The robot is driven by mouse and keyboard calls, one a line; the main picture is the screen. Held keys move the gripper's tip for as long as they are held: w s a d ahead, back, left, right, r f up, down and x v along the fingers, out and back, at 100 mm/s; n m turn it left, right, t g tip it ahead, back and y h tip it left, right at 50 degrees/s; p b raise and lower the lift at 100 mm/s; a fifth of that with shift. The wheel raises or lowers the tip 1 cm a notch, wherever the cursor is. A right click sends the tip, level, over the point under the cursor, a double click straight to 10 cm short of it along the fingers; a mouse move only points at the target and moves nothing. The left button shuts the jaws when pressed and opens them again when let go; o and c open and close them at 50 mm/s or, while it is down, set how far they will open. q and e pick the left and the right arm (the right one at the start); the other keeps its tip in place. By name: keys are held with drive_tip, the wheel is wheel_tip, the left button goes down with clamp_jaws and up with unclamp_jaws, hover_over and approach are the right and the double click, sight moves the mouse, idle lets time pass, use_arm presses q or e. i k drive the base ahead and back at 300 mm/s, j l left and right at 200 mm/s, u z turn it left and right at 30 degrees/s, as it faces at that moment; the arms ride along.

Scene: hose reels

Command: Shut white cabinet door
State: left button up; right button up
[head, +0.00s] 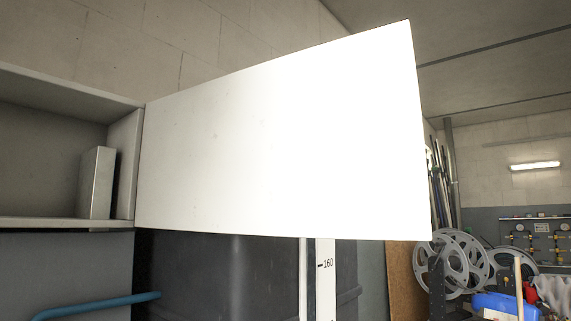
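A white cabinet door (270,150) stands open and fills the middle of the head view. Its left edge meets the right side of the cabinet (125,160), and its free edge swings out towards me on the right. The open cabinet compartment shows at the left, with a small upright grey box-like object (97,183) on its floor near the right wall. Neither of my grippers is in view.
Below the door are a dark container (215,275) and a white measuring post (325,280) marked 160. A blue bar (95,305) is at the lower left. Grey reels (465,262) and a blue canister (505,305) stand at the right. A lit lamp (534,165) is beyond.

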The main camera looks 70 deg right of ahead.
sight(327, 140)
drive_tip(key=k+l, duration=0.15)
drive_tip(key=l, duration=0.3)
drive_tip(key=k+l, duration=0.1)
drive_tip(key=l, duration=0.3)
drive_tip(key=k+l, duration=0.15)
drive_tip(key=l, duration=0.3)
drive_tip(key=k+l+z, duration=0.1)
drive_tip(key=l, duration=0.3)
drive_tip(key=k+l, duration=0.1)
drive_tip(key=l, duration=0.35)
